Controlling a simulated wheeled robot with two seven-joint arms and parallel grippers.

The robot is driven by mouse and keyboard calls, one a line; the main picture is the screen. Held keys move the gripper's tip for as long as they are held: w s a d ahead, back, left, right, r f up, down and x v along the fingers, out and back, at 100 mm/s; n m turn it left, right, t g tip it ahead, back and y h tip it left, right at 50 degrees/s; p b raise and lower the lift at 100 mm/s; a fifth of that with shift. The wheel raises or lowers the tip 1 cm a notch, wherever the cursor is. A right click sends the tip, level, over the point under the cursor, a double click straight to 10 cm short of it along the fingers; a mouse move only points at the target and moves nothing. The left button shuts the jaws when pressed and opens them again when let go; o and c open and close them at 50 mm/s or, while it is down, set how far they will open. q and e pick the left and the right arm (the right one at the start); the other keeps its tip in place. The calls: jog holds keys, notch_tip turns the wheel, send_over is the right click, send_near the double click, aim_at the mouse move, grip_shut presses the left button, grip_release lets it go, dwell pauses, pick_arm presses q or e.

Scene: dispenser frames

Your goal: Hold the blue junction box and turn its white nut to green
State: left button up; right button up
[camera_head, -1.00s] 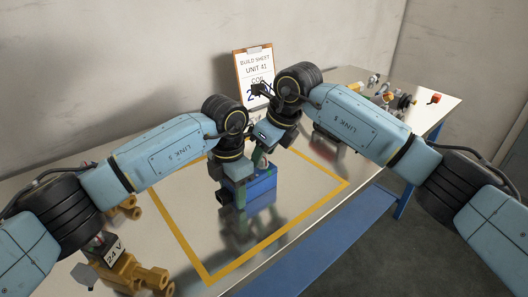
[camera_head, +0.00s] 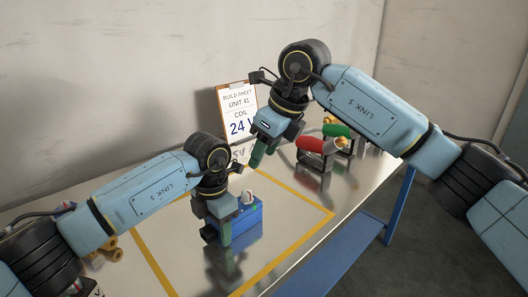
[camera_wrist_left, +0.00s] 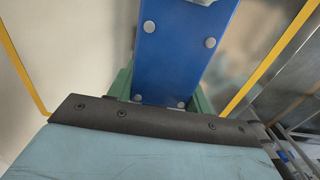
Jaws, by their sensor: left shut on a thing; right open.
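The blue junction box (camera_head: 249,218) sits on the metal bench inside the yellow outline. Its white nut (camera_head: 247,198) shows on top, with a small green mark at its lower right; where the nut points is too small to tell. My left gripper (camera_head: 224,231) is shut on the box at its left end. In the left wrist view a blue face of the box (camera_wrist_left: 180,55) with silver screws lies between the green fingers. My right gripper (camera_head: 257,157) is open and empty, above and behind the box, apart from the nut.
A clipboard (camera_head: 238,112) reading "Build sheet, unit 41, coil 24 V" leans at the wall. A red coil (camera_head: 311,144) and a green coil (camera_head: 336,130) stand on dark holders to the right. Brass parts (camera_head: 108,250) lie at left. The yellow outline (camera_head: 300,240) is mostly clear.

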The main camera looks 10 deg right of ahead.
pick_arm(q)
jog(key=o, duration=1.2)
jog(key=shift+r, duration=0.1)
